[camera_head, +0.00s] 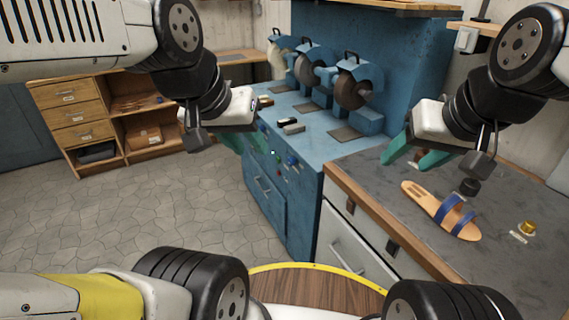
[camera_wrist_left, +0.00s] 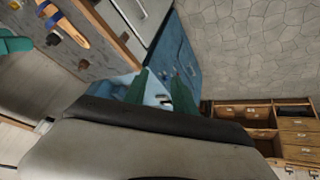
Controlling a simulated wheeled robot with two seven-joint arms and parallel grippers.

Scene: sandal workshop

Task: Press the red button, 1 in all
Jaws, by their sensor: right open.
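The red button appears as a small red spot (camera_head: 279,173) on the front of the blue machine cabinet (camera_head: 310,190), among small green and blue controls; it is too small to see whether it is pressed. My left gripper (camera_head: 253,147) has teal fingers and is just left of these controls in the head view. In the left wrist view its two fingers (camera_wrist_left: 160,80) stand apart with the blue cabinet beyond them; I see nothing held. Contact with the button cannot be told. My right gripper (camera_head: 408,160) is open and empty above the grey workbench (camera_head: 385,185).
A sandal with blue straps (camera_head: 445,212) and a small brass piece (camera_head: 527,227) lie on the workbench. Grinding machines (camera_head: 352,85) stand on the blue cabinet. A wooden shelf unit (camera_head: 75,115) stands at the far left. The stone floor (camera_head: 150,210) between is clear.

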